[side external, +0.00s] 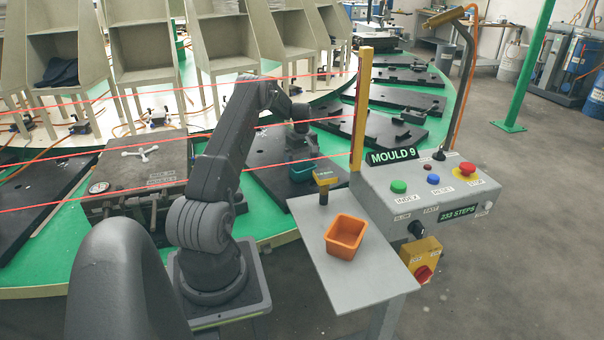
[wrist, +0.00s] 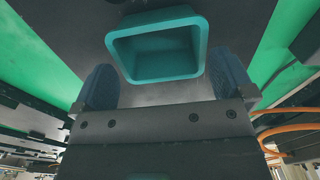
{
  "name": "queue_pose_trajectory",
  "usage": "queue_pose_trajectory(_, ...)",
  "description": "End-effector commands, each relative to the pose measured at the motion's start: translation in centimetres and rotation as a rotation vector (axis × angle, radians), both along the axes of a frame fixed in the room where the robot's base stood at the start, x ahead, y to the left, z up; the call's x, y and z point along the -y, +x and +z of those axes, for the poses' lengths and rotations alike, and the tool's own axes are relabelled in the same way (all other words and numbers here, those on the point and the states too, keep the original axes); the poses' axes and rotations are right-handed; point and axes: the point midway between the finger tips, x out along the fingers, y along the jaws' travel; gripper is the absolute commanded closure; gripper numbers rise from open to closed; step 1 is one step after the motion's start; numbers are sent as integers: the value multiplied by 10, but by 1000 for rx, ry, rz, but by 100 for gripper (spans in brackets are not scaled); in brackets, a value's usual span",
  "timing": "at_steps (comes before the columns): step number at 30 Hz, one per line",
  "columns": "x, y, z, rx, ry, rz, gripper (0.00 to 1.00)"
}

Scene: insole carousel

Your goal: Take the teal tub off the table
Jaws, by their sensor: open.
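The teal tub (side external: 301,173) sits on a black plate (side external: 262,160) on the green round table, partly hidden by my gripper in the side view. My gripper (side external: 300,160) is just above the tub and points down. In the wrist view the tub (wrist: 155,77) is hollow with its mouth facing the camera, and looks empty. My gripper (wrist: 164,62) is open there, with one dark blue finger on either side of the tub's near part. I cannot tell whether either finger touches it.
An orange tub (side external: 345,237) is on the grey side shelf (side external: 345,283). The control box (side external: 437,205) and yellow post (side external: 361,110) stand to the right. Red beams cross the area near my arm.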

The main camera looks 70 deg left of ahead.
Motion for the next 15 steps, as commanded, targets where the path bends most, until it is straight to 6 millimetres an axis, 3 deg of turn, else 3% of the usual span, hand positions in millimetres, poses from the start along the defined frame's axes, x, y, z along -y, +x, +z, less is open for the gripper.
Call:
queue_pose_trajectory(6,2,0,-30,0,-1,-1,0)
queue_pose_trajectory(13,2,0,-32,1,0,-1,0)
queue_pose_trajectory(15,2,0,-32,1,0,-1,7)
